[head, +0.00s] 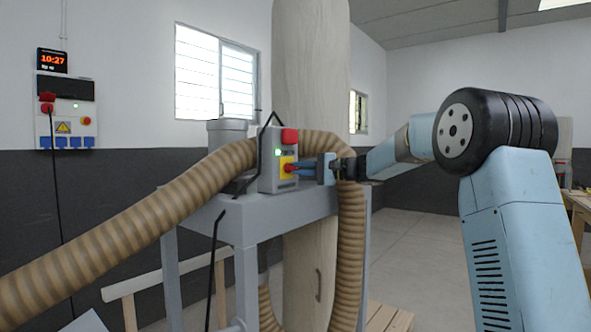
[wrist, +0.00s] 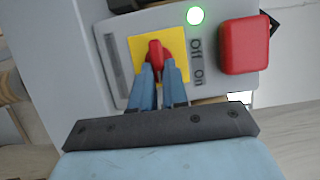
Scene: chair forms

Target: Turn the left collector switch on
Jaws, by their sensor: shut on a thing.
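The collector switch box (head: 266,172) is grey and sits on top of a grey frame in the middle of the head view. Its red rotary knob (wrist: 155,50) stands on a yellow plate (wrist: 176,43), beside the labels Off and On. The knob's exact setting is hard to tell. A green lamp (wrist: 195,15) on the box is lit; it also shows in the head view (head: 278,152). My gripper (wrist: 160,72) is shut on the red knob, with its blue fingers on both sides; the fingers partly hide the knob. In the head view my gripper (head: 294,167) reaches the box from the right.
A large red button (wrist: 245,45) is on the same box. Thick brown ribbed hoses (head: 120,231) run around the box and down past my gripper. The grey frame (head: 240,222) stands below. A wall panel (head: 66,112) hangs at left. Floor at right is open.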

